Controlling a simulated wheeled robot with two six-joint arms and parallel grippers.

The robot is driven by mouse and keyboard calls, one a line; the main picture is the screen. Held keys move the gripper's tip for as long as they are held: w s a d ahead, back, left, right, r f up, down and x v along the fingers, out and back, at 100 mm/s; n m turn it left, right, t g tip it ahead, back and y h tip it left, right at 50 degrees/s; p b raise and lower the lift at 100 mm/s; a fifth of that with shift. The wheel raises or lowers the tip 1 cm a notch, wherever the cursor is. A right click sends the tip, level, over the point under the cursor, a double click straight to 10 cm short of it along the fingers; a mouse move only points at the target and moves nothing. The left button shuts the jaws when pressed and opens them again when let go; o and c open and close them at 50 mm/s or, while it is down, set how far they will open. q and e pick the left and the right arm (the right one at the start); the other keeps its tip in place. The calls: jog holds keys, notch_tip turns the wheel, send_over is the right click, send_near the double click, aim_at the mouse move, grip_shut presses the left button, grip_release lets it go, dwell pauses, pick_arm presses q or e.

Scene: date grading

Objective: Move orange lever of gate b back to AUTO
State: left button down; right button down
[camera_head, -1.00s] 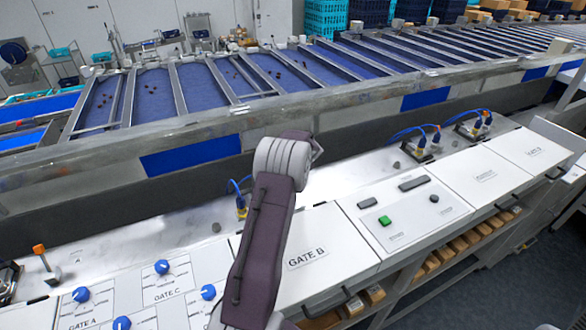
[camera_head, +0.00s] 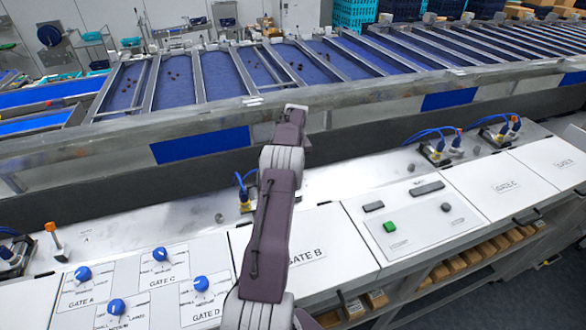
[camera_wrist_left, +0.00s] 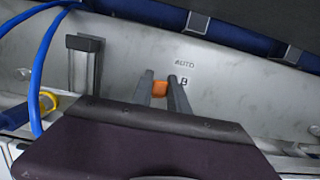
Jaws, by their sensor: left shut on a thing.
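The orange lever of gate b (camera_wrist_left: 160,88) shows in the left wrist view as a small orange piece between two grey fingers. My left gripper (camera_wrist_left: 162,90) is shut on it. The printed word AUTO and a small B label lie on the metal deck just beyond the fingers. The lever's lower part is hidden by my purple wrist link. My right gripper is not in view.
Another orange-topped lever (camera_head: 53,240) stands at far left. Blue knobs (camera_head: 160,254) sit on the left panel. A green button (camera_head: 389,226) is right of GATE B. A blue cable (camera_wrist_left: 45,60) and a metal post (camera_wrist_left: 83,65) stand left of my gripper.

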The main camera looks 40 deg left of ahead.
pick_arm(q)
jog(key=shift+s+d+f, duration=0.1)
jog(key=shift+f, duration=0.15)
jog(key=c, duration=1.3)
grip_release()
jog(key=shift+a, duration=0.2)
jog(key=r, duration=0.3)
jog(key=d+r, duration=0.1)
jog(key=r, duration=0.5)
jog(key=shift+s+d+b, duration=0.2)
jog(key=shift+b, duration=0.15)
